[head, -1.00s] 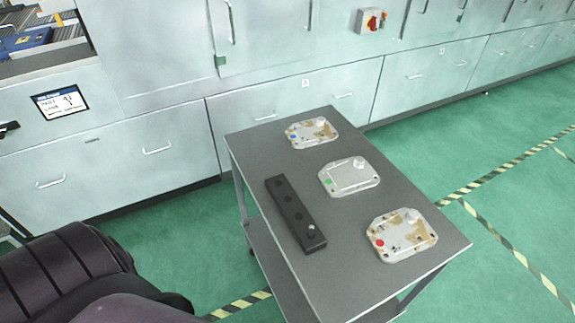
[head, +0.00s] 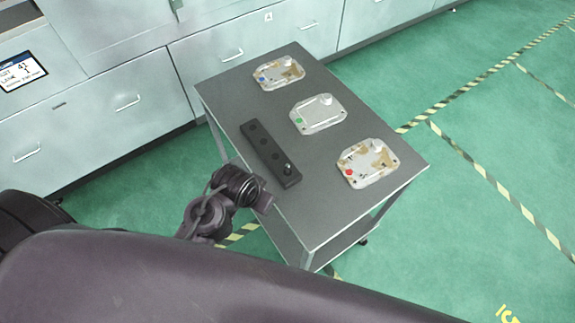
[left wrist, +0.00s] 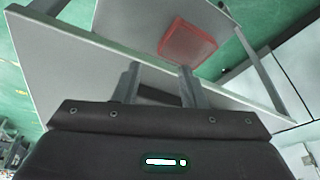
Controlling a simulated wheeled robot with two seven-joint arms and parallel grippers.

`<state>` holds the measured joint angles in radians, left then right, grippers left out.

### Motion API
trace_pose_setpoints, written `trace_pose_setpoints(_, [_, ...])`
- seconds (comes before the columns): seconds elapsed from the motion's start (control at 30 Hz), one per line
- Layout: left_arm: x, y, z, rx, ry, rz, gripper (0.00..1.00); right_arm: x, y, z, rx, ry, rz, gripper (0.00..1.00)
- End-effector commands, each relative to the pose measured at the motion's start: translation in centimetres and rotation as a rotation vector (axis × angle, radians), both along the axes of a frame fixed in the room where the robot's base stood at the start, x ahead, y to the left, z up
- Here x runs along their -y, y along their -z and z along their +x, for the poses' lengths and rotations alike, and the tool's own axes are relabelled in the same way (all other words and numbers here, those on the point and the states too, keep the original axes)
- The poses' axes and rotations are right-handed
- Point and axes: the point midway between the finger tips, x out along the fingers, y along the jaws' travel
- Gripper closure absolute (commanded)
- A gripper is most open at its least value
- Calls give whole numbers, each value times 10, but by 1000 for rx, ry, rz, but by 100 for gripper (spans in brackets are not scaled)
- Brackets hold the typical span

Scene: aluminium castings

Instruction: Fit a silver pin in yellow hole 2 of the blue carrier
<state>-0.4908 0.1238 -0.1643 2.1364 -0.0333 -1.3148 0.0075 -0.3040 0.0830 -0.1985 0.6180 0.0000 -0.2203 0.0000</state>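The casting with a blue dot (head: 279,72) lies at the far end of the trolley top, with tan patches and a round pale knob; its holes are too small to make out. A black block (head: 262,146) with a row of dark round holes lies along the trolley's left side. A small silver pin (head: 288,169) appears to stand at its near end. My left gripper (head: 266,203) is at the trolley's left edge, short of the block. The left wrist view shows its two fingers (left wrist: 157,86) apart with nothing between them. My right gripper is not in view.
A green-dotted casting (head: 318,114) and a red-dotted casting (head: 367,164) lie nearer on the grey trolley top (head: 225,92). The left wrist view shows a red tray-like thing (left wrist: 188,42) on a grey surface. Cabinets stand behind; the green floor at right is clear.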

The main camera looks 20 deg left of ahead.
Motion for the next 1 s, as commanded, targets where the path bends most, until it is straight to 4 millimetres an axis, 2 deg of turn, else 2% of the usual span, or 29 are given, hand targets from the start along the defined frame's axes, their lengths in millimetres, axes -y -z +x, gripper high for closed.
trace_pose_setpoints(0.03, [3, -22, 2, 18, 9, -2, 62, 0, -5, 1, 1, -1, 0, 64])
trace_pose_setpoints(0.13, [21, -64, 18, 88, 82, -7, 62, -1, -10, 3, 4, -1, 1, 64])
trace_pose_setpoints(0.3, [71, -91, 52, 227, 269, -15, 62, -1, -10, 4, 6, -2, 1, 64])
trace_pose_setpoints(0.47, [124, -113, 78, 360, 474, -20, 62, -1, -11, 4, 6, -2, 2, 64])
trace_pose_setpoints(0.63, [193, -138, 93, 518, 779, -10, 62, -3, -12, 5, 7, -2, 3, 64])
trace_pose_setpoints(0.73, [233, -145, 90, 595, 1009, 9, 62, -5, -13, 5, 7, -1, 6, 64])
trace_pose_setpoints(0.83, [259, -142, 82, 630, 1239, 39, 62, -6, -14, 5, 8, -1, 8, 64])
trace_pose_setpoints(0.9, [267, -133, 76, 624, 1392, 66, 62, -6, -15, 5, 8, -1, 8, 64])
trace_pose_setpoints(1.0, [261, -114, 70, 572, 1595, 115, 62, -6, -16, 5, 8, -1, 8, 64])
